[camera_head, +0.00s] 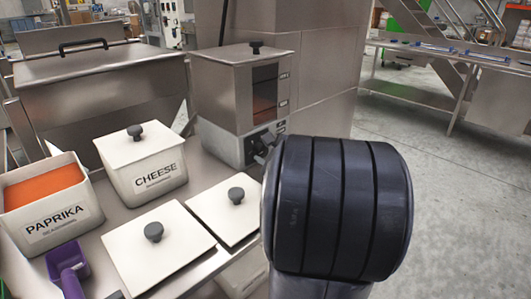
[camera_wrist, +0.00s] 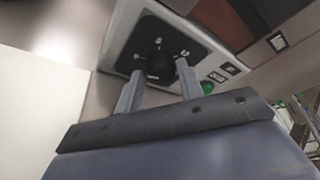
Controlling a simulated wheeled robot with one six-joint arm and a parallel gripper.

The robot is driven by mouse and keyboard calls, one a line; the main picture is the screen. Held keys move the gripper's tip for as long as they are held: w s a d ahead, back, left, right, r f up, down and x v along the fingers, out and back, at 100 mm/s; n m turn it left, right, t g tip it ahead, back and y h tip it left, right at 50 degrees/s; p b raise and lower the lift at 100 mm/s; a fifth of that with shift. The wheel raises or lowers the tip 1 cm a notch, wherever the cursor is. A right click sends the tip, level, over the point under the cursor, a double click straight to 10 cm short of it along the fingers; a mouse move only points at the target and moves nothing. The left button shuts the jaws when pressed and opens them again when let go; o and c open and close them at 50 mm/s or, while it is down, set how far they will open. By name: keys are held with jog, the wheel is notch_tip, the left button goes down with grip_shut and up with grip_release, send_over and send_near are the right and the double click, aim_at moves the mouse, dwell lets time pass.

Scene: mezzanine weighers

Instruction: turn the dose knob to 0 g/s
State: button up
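The dose knob (camera_wrist: 160,66) is a dark round knob on a black dial plate (camera_wrist: 150,42) with small white marks, seen in the wrist view. The marks are too small to read, and so is the knob's setting. The dial is on the front of the steel dosing unit (camera_head: 215,98) in the head view, partly behind my arm. My gripper (camera_wrist: 158,75) has its two grey fingers apart, one on each side of the knob. I cannot tell whether the fingers touch it.
A green button (camera_wrist: 208,87) sits beside the dial. On the steel table stand a white CHEESE bin (camera_head: 143,165), an open PAPRIKA bin (camera_head: 52,215) with orange powder and a purple scoop (camera_head: 70,275). Two white lids (camera_head: 165,250) lie close in front. Clear floor (camera_head: 450,185) lies right.

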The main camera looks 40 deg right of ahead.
jog(key=shift+o, duration=1.4)
jog(key=p+v, duration=0.2)
jog(key=v, duration=0.9)
jog(key=shift+w, duration=0.1)
jog(key=b+x, duration=0.2)
jog(key=x, duration=0.9)
jog(key=shift+w+f, duration=0.1)
jog(key=shift+f, duration=0.05)
jog(key=shift+r+p, duration=0.3)
jog(key=shift+p, duration=0.35)
jog(key=shift+s+m+p, duration=0.2)
jog(key=shift+m+p, duration=0.1)
jog(key=shift+p, duration=0.05)
jog(key=shift+f, duration=0.1)
